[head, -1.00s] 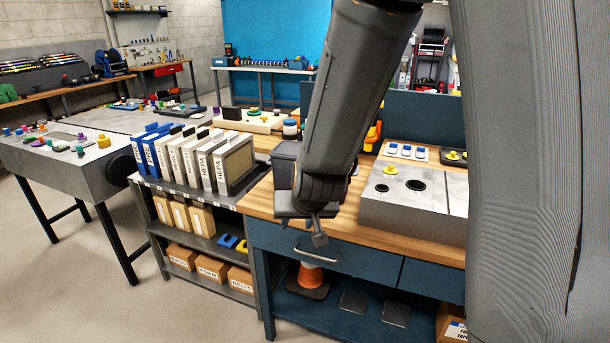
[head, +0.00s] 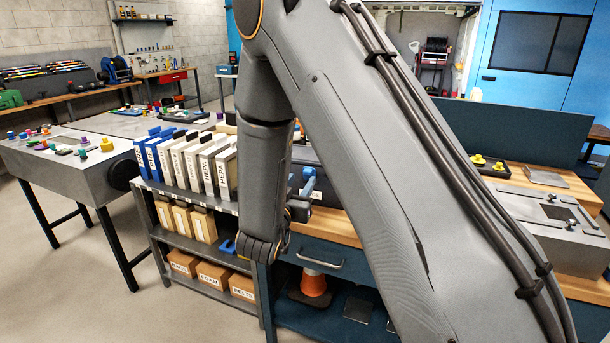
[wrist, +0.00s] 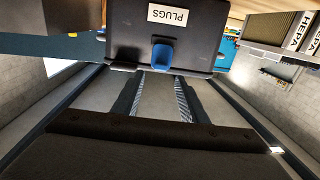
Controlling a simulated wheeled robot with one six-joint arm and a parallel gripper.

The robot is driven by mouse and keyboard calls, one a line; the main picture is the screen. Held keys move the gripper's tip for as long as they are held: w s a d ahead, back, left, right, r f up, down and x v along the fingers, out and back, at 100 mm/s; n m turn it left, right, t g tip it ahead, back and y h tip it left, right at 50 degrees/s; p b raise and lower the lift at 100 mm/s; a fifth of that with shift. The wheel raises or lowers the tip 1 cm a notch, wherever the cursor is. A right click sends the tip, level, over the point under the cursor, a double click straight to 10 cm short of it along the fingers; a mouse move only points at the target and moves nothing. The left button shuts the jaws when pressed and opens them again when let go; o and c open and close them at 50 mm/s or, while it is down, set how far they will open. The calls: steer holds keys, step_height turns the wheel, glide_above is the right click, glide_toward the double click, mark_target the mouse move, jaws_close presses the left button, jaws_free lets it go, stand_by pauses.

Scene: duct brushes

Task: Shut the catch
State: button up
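The dark case labelled PLUGS (wrist: 125,32) fills the top middle of the wrist view. A blue catch (wrist: 162,57) sticks out from its front face below the white label; I cannot tell how far it is swung out. In the head view a blue piece (head: 308,184), likely this catch, shows beside my wrist, and the dark case is mostly hidden behind my arm. My gripper (wrist: 156,82) is open and empty. Its two fingers point at the case, one to each side of the catch in the picture, with no contact visible. In the head view my gripper (head: 300,207) is partly hidden.
Blue and white HEPA filters (head: 188,165) stand on the shelf unit left of my arm. The blue workbench has a drawer handle (head: 318,262). An orange cone (head: 313,284) stands underneath. A grey panel box (head: 550,225) sits at right.

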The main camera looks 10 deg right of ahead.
mark_target(308, 170)
steer(key=shift+p+x, duration=0.5)
steer(key=shift+x, duration=2.05)
steer(key=c, duration=0.9)
steer(key=shift+r, duration=0.1)
jaws_close()
